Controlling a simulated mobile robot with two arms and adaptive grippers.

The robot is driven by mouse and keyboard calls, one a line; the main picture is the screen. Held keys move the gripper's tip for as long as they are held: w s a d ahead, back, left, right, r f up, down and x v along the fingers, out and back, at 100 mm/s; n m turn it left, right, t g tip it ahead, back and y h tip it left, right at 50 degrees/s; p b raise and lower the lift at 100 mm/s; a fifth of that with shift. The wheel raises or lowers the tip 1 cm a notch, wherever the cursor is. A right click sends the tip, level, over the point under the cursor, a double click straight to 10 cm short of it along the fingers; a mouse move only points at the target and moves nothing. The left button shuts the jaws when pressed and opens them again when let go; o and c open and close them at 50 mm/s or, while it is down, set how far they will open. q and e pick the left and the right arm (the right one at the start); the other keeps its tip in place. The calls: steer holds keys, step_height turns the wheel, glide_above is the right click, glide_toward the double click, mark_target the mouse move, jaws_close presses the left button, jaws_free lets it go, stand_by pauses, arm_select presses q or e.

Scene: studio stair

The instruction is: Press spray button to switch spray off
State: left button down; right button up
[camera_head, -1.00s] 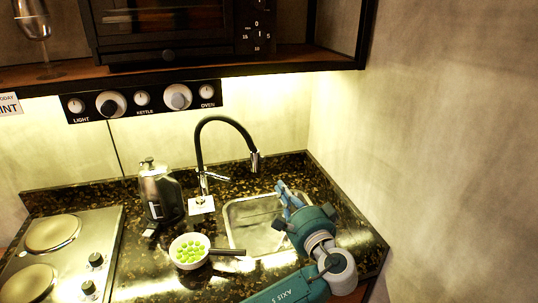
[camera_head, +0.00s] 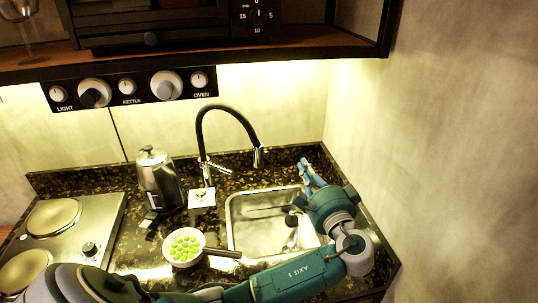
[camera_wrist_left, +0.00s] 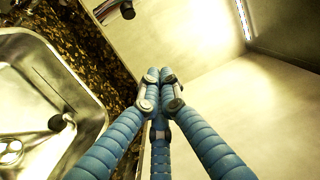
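The faucet (camera_head: 226,108) has a black curved hose. Its spray head (camera_head: 258,157) hangs at the hose end over the back of the sink; no button can be made out on it. What looks like the spray head also shows at the top of the left wrist view (camera_wrist_left: 112,8), ahead of my fingers and to their left. My left gripper (camera_head: 307,170) is at the sink's right side, lower than and right of the spray head, apart from it. Its blue fingers (camera_wrist_left: 160,75) are drawn together at the tips, with nothing between them. My right gripper is in no view.
The metal sink (camera_head: 232,222) lies left of my gripper; a plain wall (camera_head: 430,150) is close on the right. A kettle (camera_head: 160,182), a pan with green balls (camera_head: 224,252) and a hob (camera_head: 108,208) stand left. A cabinet shelf (camera_head: 300,50) is above.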

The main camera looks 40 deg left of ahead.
mark_target(265, 154)
arm_select(q)
steer(key=s+a, duration=0.1)
steer(key=a, duration=0.6)
steer(key=shift+s+a+p, duration=0.25)
steer(key=shift+a+p, duration=0.05)
steer(key=shift+p, duration=0.1)
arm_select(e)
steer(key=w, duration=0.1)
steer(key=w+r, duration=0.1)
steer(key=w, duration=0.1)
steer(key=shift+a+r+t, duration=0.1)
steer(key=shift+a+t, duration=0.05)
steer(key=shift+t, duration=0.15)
arm_select(q)
steer(key=shift+r, duration=0.1)
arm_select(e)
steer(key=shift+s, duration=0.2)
arm_select(q)
steer(key=shift+a, duration=0.1)
steer(key=shift+s+a, duration=0.1)
steer(key=shift+a, duration=0.25)
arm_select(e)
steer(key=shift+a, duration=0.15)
